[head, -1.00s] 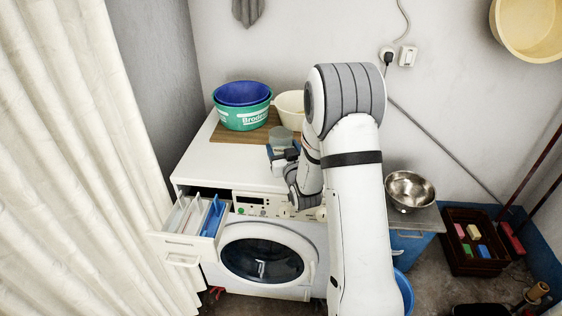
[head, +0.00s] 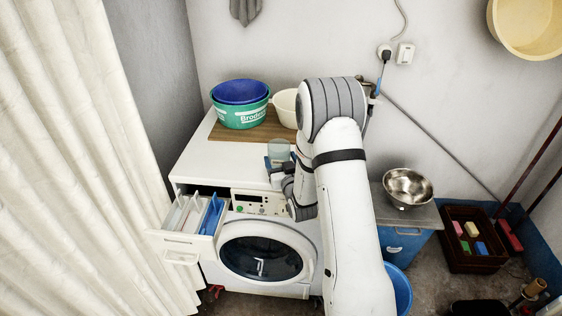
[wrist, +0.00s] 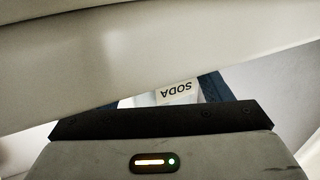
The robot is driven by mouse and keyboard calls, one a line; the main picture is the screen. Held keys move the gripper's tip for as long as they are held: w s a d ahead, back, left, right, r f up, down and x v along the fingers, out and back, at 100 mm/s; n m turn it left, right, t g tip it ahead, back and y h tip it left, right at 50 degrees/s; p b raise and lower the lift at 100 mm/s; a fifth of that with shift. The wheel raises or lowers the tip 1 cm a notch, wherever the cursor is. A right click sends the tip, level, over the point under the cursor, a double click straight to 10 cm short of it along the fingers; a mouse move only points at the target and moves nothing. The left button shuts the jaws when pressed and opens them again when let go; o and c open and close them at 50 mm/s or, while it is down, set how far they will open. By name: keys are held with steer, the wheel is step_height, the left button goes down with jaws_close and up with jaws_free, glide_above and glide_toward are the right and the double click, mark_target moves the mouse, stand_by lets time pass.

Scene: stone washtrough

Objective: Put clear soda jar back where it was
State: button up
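The clear soda jar (head: 279,150) is between the blue fingers of my gripper (head: 279,160), over the front part of the washing machine's white top (head: 215,160). It looks upright. In the wrist view, the jar's white label reading SODA (wrist: 177,92) shows upside down between the blue fingers (wrist: 212,88). My gripper appears shut on the jar. A broad pale surface hides much of the wrist view, and my arm hides the right part of the machine top. I cannot tell whether the jar's base touches the top.
A wooden board (head: 222,133) at the back of the machine holds stacked blue and green tubs (head: 240,112) and a cream bowl (head: 286,108). The detergent drawer (head: 190,238) stands pulled out at front left. A steel bowl (head: 408,188) is on a side table at right.

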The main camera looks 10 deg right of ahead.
steer(key=o, duration=0.4)
steer(key=shift+c, duration=0.2)
steer(key=shift+r, duration=0.15)
steer(key=s+r+g, duration=0.3)
steer(key=s+g, duration=0.2)
steer(key=s, duration=0.7)
steer(key=s+r+g+b, duration=0.1)
steer(key=s+r+g, duration=0.3)
steer(key=s, duration=0.9)
steer(key=s+r+g+h+b, duration=0.1)
steer(key=s+r+g, duration=0.3)
steer(key=s, duration=0.8)
steer(key=a+g, duration=0.1)
steer(key=g, duration=0.1)
steer(key=shift+s+r+m+g, duration=0.15)
steer(key=shift+s+m+g, duration=0.15)
steer(key=shift+m, duration=0.1)
